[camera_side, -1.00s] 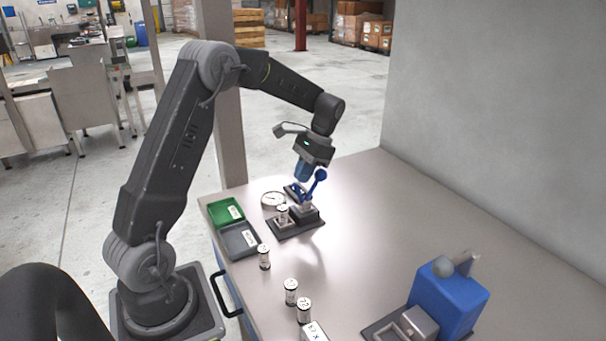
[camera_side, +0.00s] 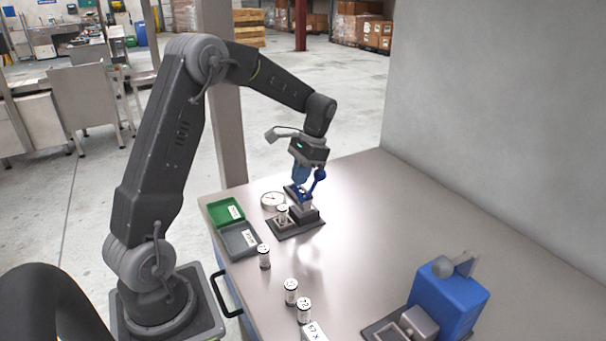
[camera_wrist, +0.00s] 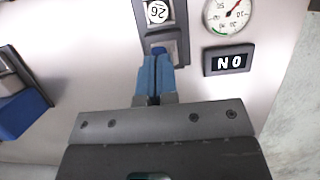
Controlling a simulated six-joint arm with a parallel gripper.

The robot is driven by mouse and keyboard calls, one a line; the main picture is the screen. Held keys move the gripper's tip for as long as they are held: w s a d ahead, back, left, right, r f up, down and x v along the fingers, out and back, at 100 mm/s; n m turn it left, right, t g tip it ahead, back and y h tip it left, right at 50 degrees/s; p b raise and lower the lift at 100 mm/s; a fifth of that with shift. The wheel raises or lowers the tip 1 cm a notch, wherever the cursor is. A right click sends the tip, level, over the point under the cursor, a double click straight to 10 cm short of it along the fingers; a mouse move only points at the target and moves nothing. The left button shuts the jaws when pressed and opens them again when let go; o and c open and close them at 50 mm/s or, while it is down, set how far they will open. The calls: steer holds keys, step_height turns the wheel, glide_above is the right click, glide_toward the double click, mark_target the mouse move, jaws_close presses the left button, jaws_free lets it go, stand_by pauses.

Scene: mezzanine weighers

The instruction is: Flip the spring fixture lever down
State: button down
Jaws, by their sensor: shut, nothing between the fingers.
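The fixture (camera_side: 296,228) is a dark plate with a grey block near the far left end of the table, and a labelled cylinder (camera_side: 282,211) stands in its nest.
Green (camera_side: 226,212) and grey (camera_side: 238,240) trays lie at the left edge. Several loose cylinders (camera_side: 264,257) stand nearer. A blue machine (camera_side: 450,300) stands front right. The table's middle is clear.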

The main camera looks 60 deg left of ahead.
mark_target(279, 209)
steer(key=s+t, duration=0.1)
steer(key=t, duration=0.1)
steer(key=s+f+t, duration=0.1)
steer(key=s+t, duration=0.1)
steer(key=s+f+t, duration=0.1)
steer(key=t, duration=0.1)
steer(key=shift+s, duration=0.4)
steer(key=shift+s+f, duration=1)
steer(key=shift+f, duration=0.3)
steer(key=shift+s+f+t, duration=0.15)
steer(key=shift+f+t, duration=0.2)
steer(key=shift+t, duration=0.35)
steer(key=shift+f, duration=0.1)
steer(key=s+r, duration=0.7)
